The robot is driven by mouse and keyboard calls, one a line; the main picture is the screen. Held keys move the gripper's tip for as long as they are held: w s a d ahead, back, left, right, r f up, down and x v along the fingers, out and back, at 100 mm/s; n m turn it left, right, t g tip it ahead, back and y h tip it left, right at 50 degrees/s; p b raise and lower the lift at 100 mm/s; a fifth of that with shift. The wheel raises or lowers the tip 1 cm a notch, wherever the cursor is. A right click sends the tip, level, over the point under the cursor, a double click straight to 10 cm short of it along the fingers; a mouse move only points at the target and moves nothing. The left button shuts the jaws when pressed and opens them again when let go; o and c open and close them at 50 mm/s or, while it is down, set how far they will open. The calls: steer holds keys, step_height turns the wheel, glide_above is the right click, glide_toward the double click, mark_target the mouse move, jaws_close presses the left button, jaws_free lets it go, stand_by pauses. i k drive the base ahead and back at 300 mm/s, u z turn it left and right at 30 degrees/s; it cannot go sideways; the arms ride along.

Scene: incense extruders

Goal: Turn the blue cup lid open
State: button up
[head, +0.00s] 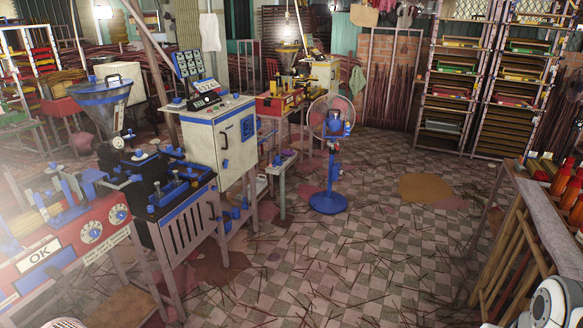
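I cannot tell for certain which thing is the blue cup lid. A cone-shaped hopper (103,93) with a blue rim stands on the extruder machine at the left; its top looks too small to read as open or closed. The extruder (185,215) below it has several blue parts on its top. My gripper is not in view; only white rounded parts of my own arm show at the bottom right corner.
A blue pedestal fan (329,203) stands mid-floor. A white control cabinet (220,140) is left of it. A red machine (80,245) marked OK is at front left. A table (545,215) with orange-red bottles (567,185) is at right. The tiled floor between is open, littered with thin sticks.

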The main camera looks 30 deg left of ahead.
mark_target(188, 169)
steer(key=i, duration=0.95)
steer(key=u, duration=1.8)
steer(key=i, duration=2.45)
steer(key=u, duration=0.2)
